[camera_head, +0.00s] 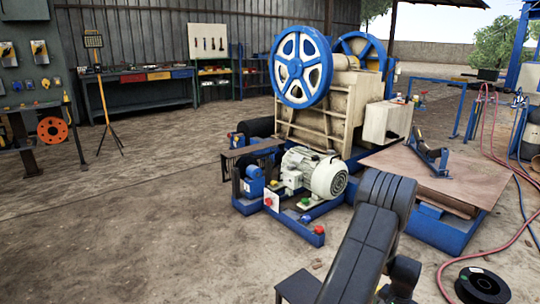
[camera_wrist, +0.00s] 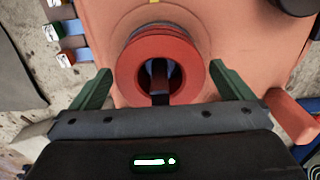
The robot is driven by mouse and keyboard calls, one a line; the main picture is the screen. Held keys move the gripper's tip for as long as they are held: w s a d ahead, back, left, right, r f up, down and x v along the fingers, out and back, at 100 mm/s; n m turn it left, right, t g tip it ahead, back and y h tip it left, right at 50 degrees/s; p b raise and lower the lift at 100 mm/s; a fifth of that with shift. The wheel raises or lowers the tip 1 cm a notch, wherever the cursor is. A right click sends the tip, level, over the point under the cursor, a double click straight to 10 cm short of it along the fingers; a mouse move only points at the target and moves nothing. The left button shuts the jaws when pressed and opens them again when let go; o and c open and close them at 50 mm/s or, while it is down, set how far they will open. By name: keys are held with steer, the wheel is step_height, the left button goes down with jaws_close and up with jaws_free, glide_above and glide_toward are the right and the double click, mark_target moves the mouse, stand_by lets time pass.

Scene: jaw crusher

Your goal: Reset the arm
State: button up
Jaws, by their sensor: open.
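My gripper (camera_wrist: 160,72) is open in the wrist view, with its two dark green fingers spread wide apart. A red, grooved ring-like part (camera_wrist: 127,70) with a dark centre lies between and beyond the fingers, on a salmon-coloured body (camera_wrist: 235,35). I see no finger touching it; the exact gap cannot be told. My dark arm (camera_head: 362,255) reaches up from the bottom of the head view, bent, in front of the crusher's base. I cannot make out the gripper's fingers in the head view.
The jaw crusher (camera_head: 320,110) with blue flywheels stands ahead, its grey motor (camera_head: 318,173) at the front. A low brown-topped platform (camera_head: 440,180) is on the right. A black spool (camera_head: 482,287) and red hose (camera_head: 455,262) lie at lower right. Open floor lies at left.

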step_height(320, 180, up, 11)
steer(key=p, duration=0.4)
step_height(320, 180, down, 12)
steer(key=b, duration=0.4)
steer(key=shift+f, duration=0.2)
step_height(320, 180, up, 11)
steer(key=p, duration=0.4)
steer(key=w+a+r+n, duration=0.3)
steer(key=a, duration=0.9)
steer(key=w+a+r+n, duration=0.3)
steer(key=a+r, duration=0.1)
steer(key=a, duration=0.8)
steer(key=w+a+r+n+b, duration=0.1)
steer(key=w+a+r+n, duration=0.2)
steer(key=a, duration=0.9)
steer(key=shift+w+a+r+n, duration=0.2)
steer(key=shift+w+a+n, duration=0.1)
steer(key=shift+w, duration=0.15)
steer(key=shift+s+r, duration=0.1)
